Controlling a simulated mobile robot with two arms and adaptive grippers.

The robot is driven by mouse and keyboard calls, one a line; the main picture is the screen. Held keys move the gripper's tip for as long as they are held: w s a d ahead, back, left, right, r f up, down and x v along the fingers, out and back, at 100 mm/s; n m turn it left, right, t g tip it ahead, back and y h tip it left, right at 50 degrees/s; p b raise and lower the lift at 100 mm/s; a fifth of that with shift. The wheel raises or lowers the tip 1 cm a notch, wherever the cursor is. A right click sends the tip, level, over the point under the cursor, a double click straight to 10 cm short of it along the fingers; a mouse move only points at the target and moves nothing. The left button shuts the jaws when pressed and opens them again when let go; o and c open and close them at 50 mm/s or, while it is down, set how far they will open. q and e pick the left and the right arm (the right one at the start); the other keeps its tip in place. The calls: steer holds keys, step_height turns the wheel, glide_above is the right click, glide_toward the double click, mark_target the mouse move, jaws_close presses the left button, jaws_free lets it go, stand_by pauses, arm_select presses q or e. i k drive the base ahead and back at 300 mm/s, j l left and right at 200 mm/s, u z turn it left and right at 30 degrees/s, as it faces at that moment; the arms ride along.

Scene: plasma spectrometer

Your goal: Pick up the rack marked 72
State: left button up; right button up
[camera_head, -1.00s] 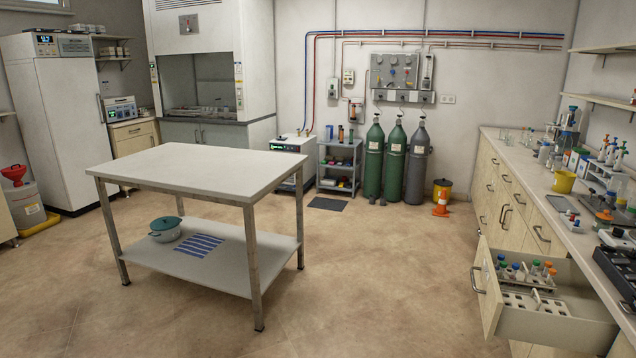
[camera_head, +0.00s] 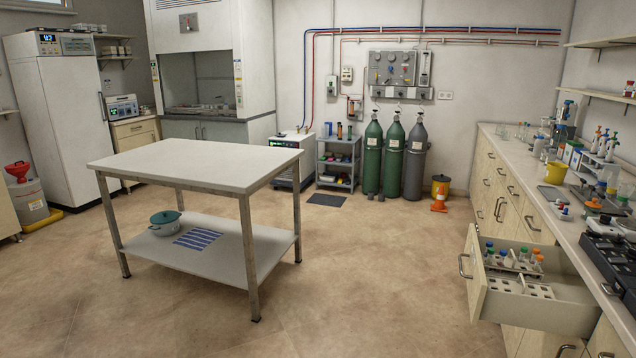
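An open drawer (camera_head: 553,318) in the right-hand bench holds two racks. The rear rack (camera_head: 513,265) carries several tubes with orange, green and blue caps. The front rack (camera_head: 523,288) is pale, with a row of dark holes, an upright handle and no tubes that I can see. No marking 72 is legible on either rack, so I cannot tell which one bears it. Neither of my grippers is in view.
The right bench top (camera_head: 530,172) is crowded with labware. The floor before the drawer is clear.

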mark_target(514, 285)
steer(key=i+j+z, duration=0.1)
steer(key=i+z, duration=0.15)
steer(key=z, duration=0.2)
steer(key=i+j+z, duration=0.2)
steer(key=z, duration=0.25)
steer(key=i, duration=0.05)
